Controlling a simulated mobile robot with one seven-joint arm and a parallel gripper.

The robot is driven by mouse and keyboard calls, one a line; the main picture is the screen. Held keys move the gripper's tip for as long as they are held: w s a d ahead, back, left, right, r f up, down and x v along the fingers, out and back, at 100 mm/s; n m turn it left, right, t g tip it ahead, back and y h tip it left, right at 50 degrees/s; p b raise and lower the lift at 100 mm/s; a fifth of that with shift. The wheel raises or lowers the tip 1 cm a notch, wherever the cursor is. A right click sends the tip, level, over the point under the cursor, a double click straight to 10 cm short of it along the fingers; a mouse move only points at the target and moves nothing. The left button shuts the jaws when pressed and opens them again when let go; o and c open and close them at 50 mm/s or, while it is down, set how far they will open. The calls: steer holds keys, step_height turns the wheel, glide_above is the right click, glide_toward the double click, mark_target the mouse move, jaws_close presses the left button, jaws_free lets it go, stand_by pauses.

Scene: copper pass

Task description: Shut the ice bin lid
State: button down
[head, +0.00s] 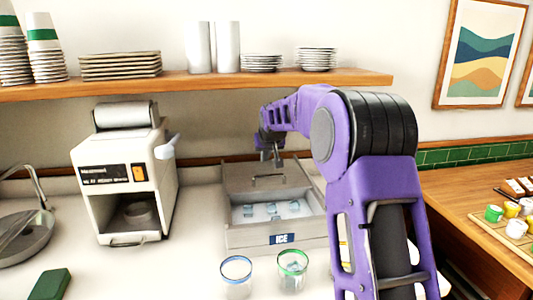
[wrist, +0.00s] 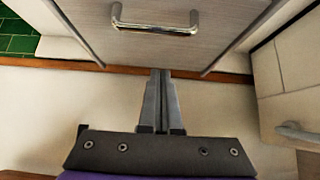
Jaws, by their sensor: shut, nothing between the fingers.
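The ice bin (head: 275,239) is a grey box with a blue ICE label, standing on the counter. Its front part is uncovered and shows several ice cubes (head: 270,211). The grey lid (head: 240,178) with a metal handle is at the bin's back; I cannot tell whether it is slid back or tilted. In the wrist view the lid (wrist: 160,45) fills the top middle, its handle (wrist: 155,22) near the upper edge. My gripper (head: 270,157) is at the lid's far edge, shut and empty. In the wrist view its fingertips (wrist: 160,73) overlap that edge; contact is unclear.
A white machine (head: 120,190) stands left of the bin. Two glasses, one blue-rimmed (head: 236,276) and one green-rimmed (head: 292,270), stand in front of it. A wooden shelf (head: 200,84) with plates and cups runs above. My arm hides the counter to the right.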

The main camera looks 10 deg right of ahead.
mark_target(265, 182)
steer(key=x, duration=0.5)
steer(key=shift+f, duration=0.15)
steer(key=shift+s, duration=1.05)
steer(key=shift+s+f, duration=0.3)
steer(key=shift+s, duration=0.45)
steer(key=shift+s, duration=0.1)
